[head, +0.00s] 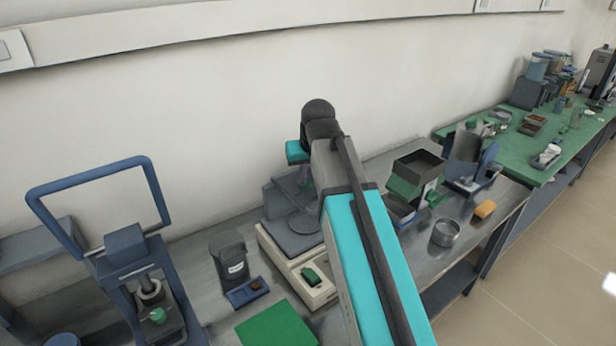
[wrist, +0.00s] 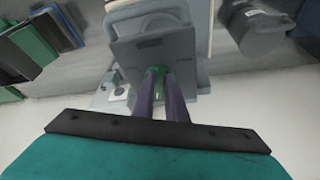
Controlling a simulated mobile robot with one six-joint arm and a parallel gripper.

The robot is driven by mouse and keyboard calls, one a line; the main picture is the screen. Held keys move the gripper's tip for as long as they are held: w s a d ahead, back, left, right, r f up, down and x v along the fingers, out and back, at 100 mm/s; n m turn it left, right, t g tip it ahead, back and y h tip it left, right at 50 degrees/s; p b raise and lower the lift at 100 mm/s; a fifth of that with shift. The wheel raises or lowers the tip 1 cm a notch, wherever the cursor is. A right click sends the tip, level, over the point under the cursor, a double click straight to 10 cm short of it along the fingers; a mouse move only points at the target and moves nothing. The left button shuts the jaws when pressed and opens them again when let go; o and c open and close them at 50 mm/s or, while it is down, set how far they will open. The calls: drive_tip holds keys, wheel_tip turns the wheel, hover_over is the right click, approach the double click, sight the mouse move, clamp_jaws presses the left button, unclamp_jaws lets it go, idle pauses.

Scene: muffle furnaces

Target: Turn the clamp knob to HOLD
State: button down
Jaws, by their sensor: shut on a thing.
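The clamp knob (wrist: 157,71) is a small green knob on the face of a grey plate (wrist: 130,52) in the wrist view. My gripper (wrist: 160,82) has its two dark purple fingers on either side of the knob, shut on it. Small labels on the plate are too blurred to read, so the knob's setting cannot be told. In the head view the device (head: 295,268) has a cream base, a round grey pan and a grey upright at its back. My arm hides most of the gripper and knob there.
A dark labelled jar (head: 230,258) and a small blue tray (head: 246,292) stand left of the device. A blue-framed press (head: 125,245) is farther left. A green mat (head: 276,326) lies in front. A metal dish (head: 446,233) and orange block (head: 485,209) are at right.

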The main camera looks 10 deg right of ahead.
sight(298, 183)
drive_tip(key=shift+a, duration=0.1)
drive_tip(key=m+h, duration=0.1)
drive_tip(key=m, duration=0.1)
drive_tip(key=a+m+h, duration=0.1)
drive_tip(key=m, duration=0.1)
drive_tip(key=shift+w+m, duration=0.15)
drive_tip(key=shift+m, duration=0.25)
drive_tip(key=m, duration=0.2)
drive_tip(key=m+g+h, duration=0.1)
drive_tip(key=w+m, duration=0.1)
drive_tip(key=m, duration=0.1)
drive_tip(key=shift+a+m+g+h, duration=0.3)
drive_tip(key=shift+a+h, duration=0.1)
drive_tip(key=m, duration=0.1)
drive_tip(key=m+g+b, duration=0.1)
drive_tip(key=m, duration=0.2)
drive_tip(key=shift+w+a+m+g+h, duration=0.2)
drive_tip(key=shift+w+m+g+h, duration=0.1)
drive_tip(key=shift+w+h, duration=0.1)
drive_tip(key=shift+w+m+g+b, duration=0.2)
drive_tip(key=shift+m+g+b, duration=0.55)
drive_tip(key=shift+m, duration=1.15)
drive_tip(key=c, duration=1.8)
unclamp_jaws()
